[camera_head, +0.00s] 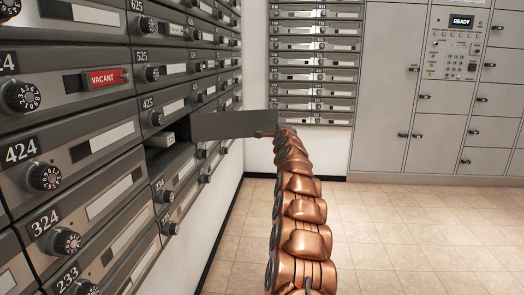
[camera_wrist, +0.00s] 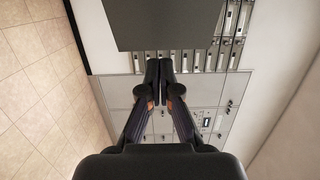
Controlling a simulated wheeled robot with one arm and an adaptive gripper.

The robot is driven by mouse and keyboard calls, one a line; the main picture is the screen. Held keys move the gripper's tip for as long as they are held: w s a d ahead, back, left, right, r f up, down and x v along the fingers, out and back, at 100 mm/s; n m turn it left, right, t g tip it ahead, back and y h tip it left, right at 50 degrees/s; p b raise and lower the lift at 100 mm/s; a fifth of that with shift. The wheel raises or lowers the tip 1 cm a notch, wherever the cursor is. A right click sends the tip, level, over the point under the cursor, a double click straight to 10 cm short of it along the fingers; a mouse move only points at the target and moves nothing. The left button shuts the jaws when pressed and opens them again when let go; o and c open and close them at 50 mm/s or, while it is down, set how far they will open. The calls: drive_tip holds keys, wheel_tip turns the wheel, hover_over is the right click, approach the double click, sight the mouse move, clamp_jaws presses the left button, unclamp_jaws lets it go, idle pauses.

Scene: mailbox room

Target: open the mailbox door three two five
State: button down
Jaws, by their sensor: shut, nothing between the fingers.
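One mailbox door (camera_head: 230,125) in the column below 425 stands swung out from the wall of boxes in the head view. Its own number is not visible. The open compartment (camera_head: 172,158) behind it is dark, with a small pale item (camera_head: 168,140) inside. In the wrist view the door is a dark flat panel (camera_wrist: 178,25) at the top. My gripper (camera_wrist: 160,68) is shut and empty, its fingertips near the panel's lower edge; I cannot tell if they touch. In the head view my copper arm reaches toward the door's free end, and the fingers are hardly visible.
Closed mailbox 425 (camera_head: 166,108) is above the open compartment, and mailbox 324 (camera_head: 85,215) is to the left. Another mailbox bank (camera_head: 315,60) and grey lockers (camera_head: 435,145) line the back wall. Tiled floor (camera_head: 400,230) is clear on the right.

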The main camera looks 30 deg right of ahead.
drive_tip(key=shift+w+d, duration=0.15)
drive_tip(key=shift+w, duration=0.15)
drive_tip(key=shift+w+y, duration=0.15)
drive_tip(key=shift+y, duration=0.15)
idle(0.5)
